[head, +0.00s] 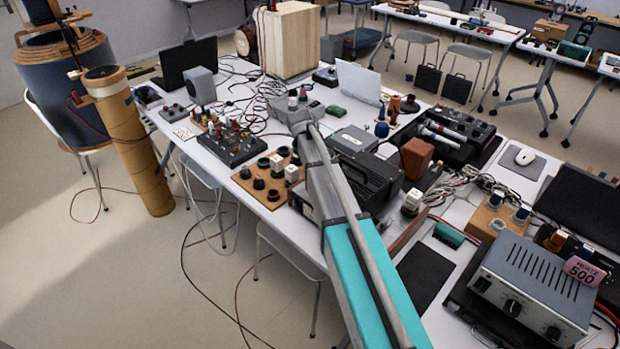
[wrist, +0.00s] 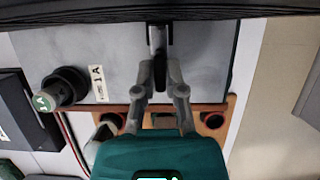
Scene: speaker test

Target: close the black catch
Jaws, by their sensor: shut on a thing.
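My gripper (wrist: 160,72) is in the middle of the wrist view, its two fingers drawn close together. It is shut on the black catch (wrist: 157,38), a small dark upright piece with a pale highlight, in front of a grey panel (wrist: 205,60). The fingers hide the lower part of the catch, and its exact position is hard to tell. In the head view my gripper (head: 293,112) is small, at the far end of my arm over the cluttered table. I cannot make out the catch there.
In the wrist view, a black knob with a green top (wrist: 62,88) stands left of the fingers, near a brown board (wrist: 222,120). A dark edge (wrist: 250,10) crosses the top. In the head view, a wooden box (head: 288,40) and a black apparatus (head: 365,180) stand near my arm.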

